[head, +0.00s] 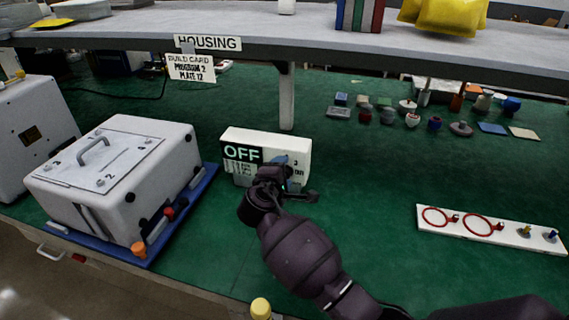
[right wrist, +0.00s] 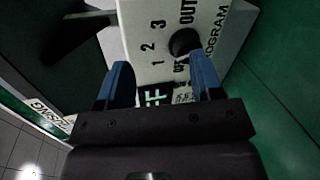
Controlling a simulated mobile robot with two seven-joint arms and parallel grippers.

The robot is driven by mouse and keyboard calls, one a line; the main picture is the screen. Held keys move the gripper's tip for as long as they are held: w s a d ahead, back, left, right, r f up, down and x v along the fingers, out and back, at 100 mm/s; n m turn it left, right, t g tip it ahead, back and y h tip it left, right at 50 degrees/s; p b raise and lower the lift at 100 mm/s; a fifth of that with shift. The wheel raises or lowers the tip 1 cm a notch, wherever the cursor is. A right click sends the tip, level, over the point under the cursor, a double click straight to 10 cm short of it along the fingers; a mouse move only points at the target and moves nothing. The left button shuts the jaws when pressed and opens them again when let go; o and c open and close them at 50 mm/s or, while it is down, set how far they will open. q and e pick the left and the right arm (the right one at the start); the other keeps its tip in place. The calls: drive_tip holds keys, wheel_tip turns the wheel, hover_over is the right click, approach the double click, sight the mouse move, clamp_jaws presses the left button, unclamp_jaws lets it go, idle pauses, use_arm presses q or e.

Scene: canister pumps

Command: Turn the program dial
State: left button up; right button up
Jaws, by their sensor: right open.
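The white control box (head: 307,155) stands on the green bench with a display (head: 242,153) reading OFF. Its dial face also shows in the right wrist view (right wrist: 140,35), turned on its side. The black round program dial (right wrist: 184,42) sits among the printed marks 1, 2, 3 and OUT; its pointer is too dark to read. My right gripper (head: 277,172) is in front of the box and hides the dial in the head view. In the right wrist view its blue fingers (right wrist: 160,64) are apart, with the dial near the right fingertip; contact cannot be told. My left gripper is not in view.
A card (head: 190,67) reading program 2, plate 12 hangs from the shelf edge (head: 330,45). A white housing (head: 120,175) on a blue tray (head: 200,190) stands left. A white strip (head: 505,235) with red rings lies right. Several small parts lie behind. Bench between is clear.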

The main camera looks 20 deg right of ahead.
drive_tip(key=f+p+v, duration=0.2)
drive_tip(key=p+v, duration=0.1)
drive_tip(key=v, duration=0.6)
drive_tip(key=shift+s+a+f, duration=0.15)
drive_tip(key=shift+s+f, duration=0.05)
drive_tip(key=shift+s, duration=0.25)
idle(0.5)
drive_tip(key=shift+p, duration=0.4)
